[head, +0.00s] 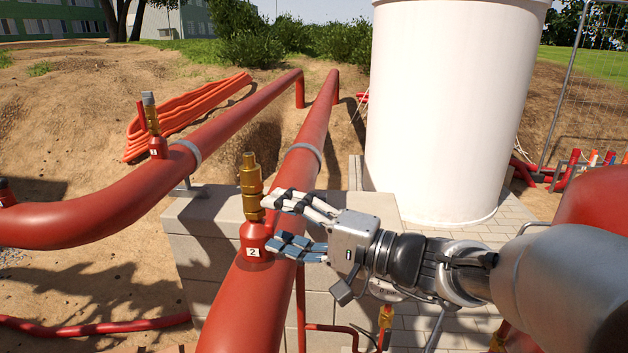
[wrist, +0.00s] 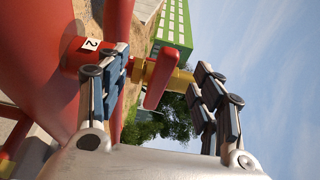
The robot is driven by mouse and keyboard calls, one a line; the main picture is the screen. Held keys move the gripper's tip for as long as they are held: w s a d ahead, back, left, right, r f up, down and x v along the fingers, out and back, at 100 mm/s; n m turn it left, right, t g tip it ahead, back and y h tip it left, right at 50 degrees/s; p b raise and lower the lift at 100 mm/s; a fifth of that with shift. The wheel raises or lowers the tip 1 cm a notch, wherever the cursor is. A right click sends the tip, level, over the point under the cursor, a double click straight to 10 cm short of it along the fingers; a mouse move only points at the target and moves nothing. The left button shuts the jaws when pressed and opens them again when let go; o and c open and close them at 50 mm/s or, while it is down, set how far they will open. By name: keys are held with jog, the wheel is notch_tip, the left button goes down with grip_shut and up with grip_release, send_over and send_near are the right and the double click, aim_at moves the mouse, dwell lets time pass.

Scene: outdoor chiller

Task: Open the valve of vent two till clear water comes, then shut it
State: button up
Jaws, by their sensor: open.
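Vent two is a brass valve (head: 251,185) upright on a red stub with a "2" label (head: 254,252) on the near red pipe. The label also shows in the wrist view (wrist: 90,44). My gripper (head: 268,222) is open beside the valve's lower part, its fingers pointing left. In the wrist view, a red lever handle (wrist: 160,84) lies between the open fingers, with the brass body (wrist: 182,79) behind it. I cannot tell whether a finger touches the handle. I see no water at the vent.
A second red pipe (head: 130,200) on the left carries another vent (head: 151,115). A large white tank (head: 445,110) stands behind on the right. A low block wall (head: 205,225) stands beneath the pipes. Orange hoses (head: 190,115) lie on the sand.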

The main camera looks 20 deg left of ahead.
jog(key=d, duration=0.7)
jog(key=shift+s, duration=0.15)
dwell(0.3)
jog(key=d, duration=1.2)
jog(key=s+d+f+h, duration=0.2)
jog(key=s+f+h, duration=0.35)
jog(key=s, duration=0.25)
jog(key=s+d+f+h, duration=0.3)
jog(key=s+f+h, duration=0.2)
jog(key=s+f, duration=0.15)
jog(key=s+d+f+t+h, duration=0.1)
jog(key=d+t+h, duration=0.1)
jog(key=d+h, duration=0.2)
jog(key=s+d+f+t+h, duration=0.1)
jog(key=d+t+h, duration=0.1)
jog(key=d, duration=0.8)
jog(key=shift+s+h, duration=0.35)
jog(key=shift+h, duration=0.5)
